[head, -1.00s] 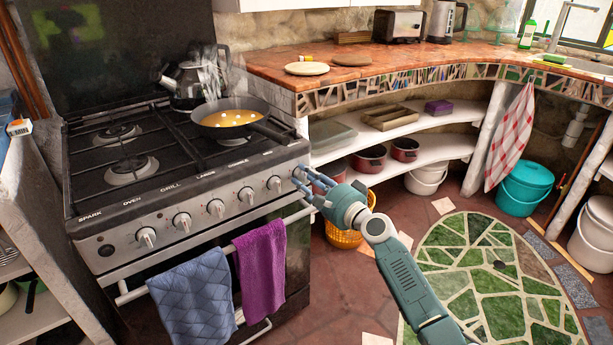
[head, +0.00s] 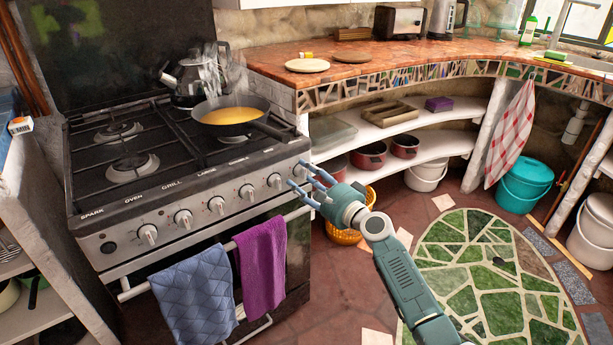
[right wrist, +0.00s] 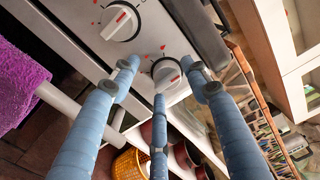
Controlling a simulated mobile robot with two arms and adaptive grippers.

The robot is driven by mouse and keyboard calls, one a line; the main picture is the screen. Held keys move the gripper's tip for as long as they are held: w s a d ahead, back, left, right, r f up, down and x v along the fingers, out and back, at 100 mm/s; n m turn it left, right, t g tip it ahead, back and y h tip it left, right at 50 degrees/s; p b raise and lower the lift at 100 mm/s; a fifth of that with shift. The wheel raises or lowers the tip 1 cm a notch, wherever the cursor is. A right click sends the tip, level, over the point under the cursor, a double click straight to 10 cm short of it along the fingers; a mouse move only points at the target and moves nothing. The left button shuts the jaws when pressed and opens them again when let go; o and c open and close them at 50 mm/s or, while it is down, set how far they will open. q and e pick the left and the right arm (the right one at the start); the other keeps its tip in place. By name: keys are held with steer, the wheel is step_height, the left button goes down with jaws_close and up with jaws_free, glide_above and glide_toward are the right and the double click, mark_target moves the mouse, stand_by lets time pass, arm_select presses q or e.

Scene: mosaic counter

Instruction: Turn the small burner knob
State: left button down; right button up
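The stove (head: 130,215) has a row of silver knobs along its front panel. The rightmost knob (head: 299,170) is the one closest to my right gripper (head: 297,182). The label by it is too small to read. In the right wrist view this knob (right wrist: 165,73) has a red mark and lies just beyond and between the spread blue fingertips of my right gripper (right wrist: 158,80). The fingers are open and hold nothing; contact with the knob cannot be made out. A neighbouring knob (right wrist: 121,21) shows up and to the left. My left gripper is not in view.
A pan (head: 232,128) with yellow contents steams on the stove beside a kettle (head: 190,82). A blue towel (head: 195,297) and a purple towel (head: 262,268) hang on the oven rail below the knobs. An orange basket (head: 345,236) stands behind my right gripper.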

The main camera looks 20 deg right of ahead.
steer(key=shift+d+r, duration=0.2)
steer(key=shift+s+d, duration=0.1)
steer(key=shift+s, duration=0.1)
steer(key=v, duration=1.1)
steer(key=shift+s, duration=0.2)
steer(key=shift+f, duration=0.1)
